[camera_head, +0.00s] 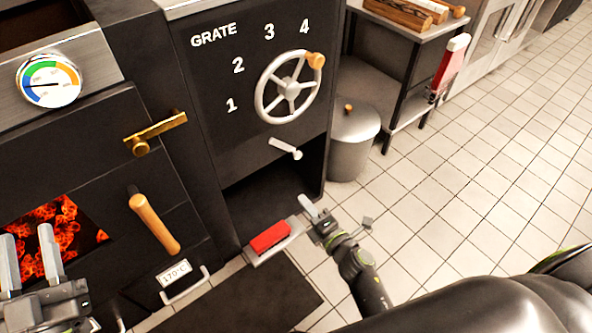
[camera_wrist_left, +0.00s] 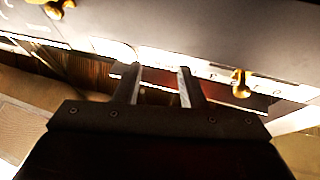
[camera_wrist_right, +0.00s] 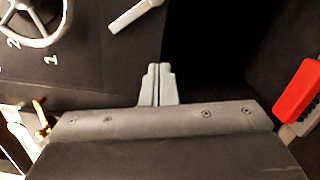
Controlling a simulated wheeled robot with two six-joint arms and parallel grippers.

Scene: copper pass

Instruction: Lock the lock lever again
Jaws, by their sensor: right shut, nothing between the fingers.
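The lock lever (camera_head: 285,148) is a small pale handle on the dark panel just below the grate handwheel (camera_head: 289,86). It lies tilted, its knob end down to the right. It also shows at the top of the right wrist view (camera_wrist_right: 137,15), ahead of the fingers and apart from them. My right gripper (camera_head: 306,203) is shut and empty, below the lever in the head view and touching nothing that I can see. My left gripper (camera_head: 28,250) is open and empty in front of the glowing oven window; its parted fingers show in the left wrist view (camera_wrist_left: 160,78).
The handwheel's orange knob (camera_head: 315,60) is near the numeral 4. A red pedal (camera_head: 270,237) sits low in front of the dark opening. A brass latch (camera_head: 155,133) and wooden handle (camera_head: 155,224) stick out at left. A grey bin (camera_head: 354,145) stands right; tiled floor is free beyond.

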